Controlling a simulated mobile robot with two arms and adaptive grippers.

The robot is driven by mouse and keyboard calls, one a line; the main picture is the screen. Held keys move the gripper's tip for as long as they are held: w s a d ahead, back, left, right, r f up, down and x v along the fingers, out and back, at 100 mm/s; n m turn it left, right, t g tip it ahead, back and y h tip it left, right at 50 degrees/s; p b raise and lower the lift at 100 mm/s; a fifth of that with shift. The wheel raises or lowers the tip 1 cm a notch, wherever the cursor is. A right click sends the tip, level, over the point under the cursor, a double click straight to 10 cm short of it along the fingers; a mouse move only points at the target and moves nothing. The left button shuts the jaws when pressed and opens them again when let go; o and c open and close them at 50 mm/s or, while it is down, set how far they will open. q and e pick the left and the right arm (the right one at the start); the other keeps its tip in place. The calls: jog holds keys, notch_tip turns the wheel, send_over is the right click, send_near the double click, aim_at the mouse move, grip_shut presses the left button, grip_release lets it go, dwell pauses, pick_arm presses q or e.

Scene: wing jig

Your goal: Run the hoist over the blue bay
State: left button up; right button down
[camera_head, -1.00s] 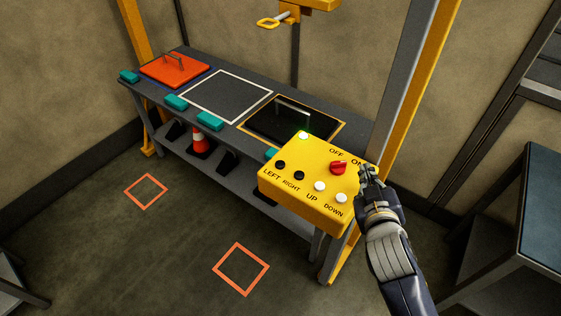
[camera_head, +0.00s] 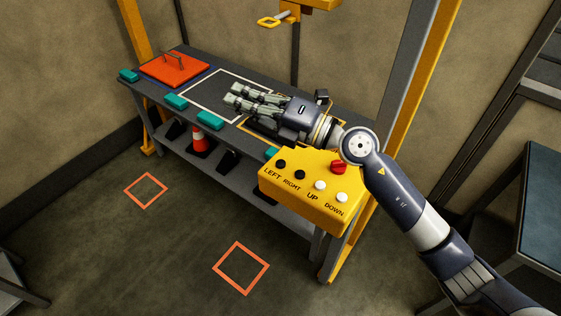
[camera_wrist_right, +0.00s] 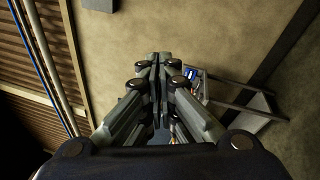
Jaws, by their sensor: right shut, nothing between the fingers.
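The yellow hoist (camera_head: 312,5) hangs at the top of the head view, with its yellow hook (camera_head: 268,21) over the back of the bench. The blue bay (camera_head: 211,73) is at the bench's far left; only its blue edge shows around a red-orange plate (camera_head: 172,68) with a handle. The yellow control box (camera_head: 310,200) has LEFT (camera_head: 280,164), RIGHT, UP and DOWN buttons and a red knob (camera_head: 338,167). My right gripper (camera_head: 233,97) is shut and empty above the white-outlined middle bay, left of the box; its closed fingers (camera_wrist_right: 158,62) fill the wrist view's middle.
Teal blocks (camera_head: 210,120) line the bench's (camera_head: 140,98) front edge. A striped cone (camera_head: 199,140) stands on the lower shelf. My right arm covers most of the yellow-outlined bay and the box's back edge. Orange squares (camera_head: 241,268) mark the clear floor.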

notch_tip(320, 180, down, 7)
jog(key=w+d+n+g+h, duration=0.1)
jog(key=w+n+g+h, duration=0.2)
jog(key=n+h, duration=0.15)
jog(key=h, duration=0.6)
send_over(283, 160)
notch_tip(283, 160, down, 5)
jog(key=shift+y, duration=0.25)
notch_tip(283, 160, down, 8)
jog(key=b, duration=0.4)
jog(key=shift+r, duration=0.2)
jog(key=shift+f+b, duration=0.6)
jog(key=shift+f, duration=0.05)
jog(key=shift+f, duration=0.1)
jog(key=shift+f+b, duration=0.3)
jog(key=shift+b, duration=0.1)
jog(key=shift+f+b, duration=0.35)
jog(key=shift+f, duration=0.1)
dwell(3.2)
